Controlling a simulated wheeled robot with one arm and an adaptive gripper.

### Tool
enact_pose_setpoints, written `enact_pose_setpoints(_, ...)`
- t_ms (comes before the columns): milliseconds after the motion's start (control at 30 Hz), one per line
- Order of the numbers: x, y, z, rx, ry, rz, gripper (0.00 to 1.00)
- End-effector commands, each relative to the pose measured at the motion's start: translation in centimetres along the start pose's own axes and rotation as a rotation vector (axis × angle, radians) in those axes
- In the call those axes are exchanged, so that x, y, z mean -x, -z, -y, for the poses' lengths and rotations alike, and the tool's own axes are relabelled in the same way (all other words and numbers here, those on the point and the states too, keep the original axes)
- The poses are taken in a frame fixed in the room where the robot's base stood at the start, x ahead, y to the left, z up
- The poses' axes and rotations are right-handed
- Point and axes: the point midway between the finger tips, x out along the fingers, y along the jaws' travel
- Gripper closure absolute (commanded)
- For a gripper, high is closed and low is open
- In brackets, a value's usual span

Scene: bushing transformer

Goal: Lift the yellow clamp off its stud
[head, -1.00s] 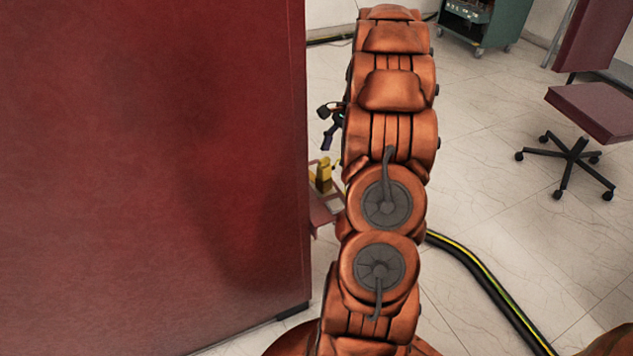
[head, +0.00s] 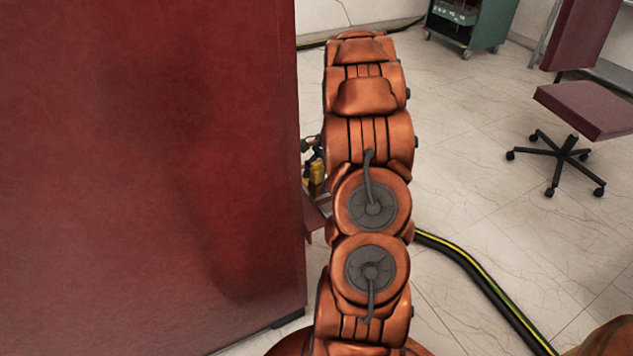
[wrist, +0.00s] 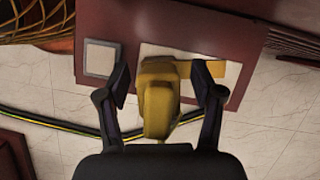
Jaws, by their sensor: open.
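The yellow clamp (wrist: 158,103) is in the middle of the wrist view, between the two dark fingers of my gripper (wrist: 160,85). The fingers are open, one on each side of the clamp, and a gap shows beside it. The clamp's stud is hidden. In the head view the clamp (head: 317,172) shows as a small yellow shape between the red cabinet and my arm. My gripper (head: 313,150) shows there as a dark part just above it, mostly hidden.
The clamp is over a red-brown ledge (wrist: 120,25) with a pale square plate (wrist: 100,57). A large red cabinet (head: 150,170) fills the left. A black and yellow cable (head: 480,280) lies on the floor. A chair (head: 585,110) and a green cart (head: 470,22) stand right.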

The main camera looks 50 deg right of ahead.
Motion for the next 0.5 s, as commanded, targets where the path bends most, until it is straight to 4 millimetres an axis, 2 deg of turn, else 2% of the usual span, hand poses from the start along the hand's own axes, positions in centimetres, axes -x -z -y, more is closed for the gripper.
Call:
enact_pose_setpoints(200, -0.09, -0.02, -0.01, 0.000, 0.000, 0.000, 0.34)
enact_pose_setpoints(500, -0.08, -0.04, -0.03, 0.000, 0.000, 0.001, 0.66)
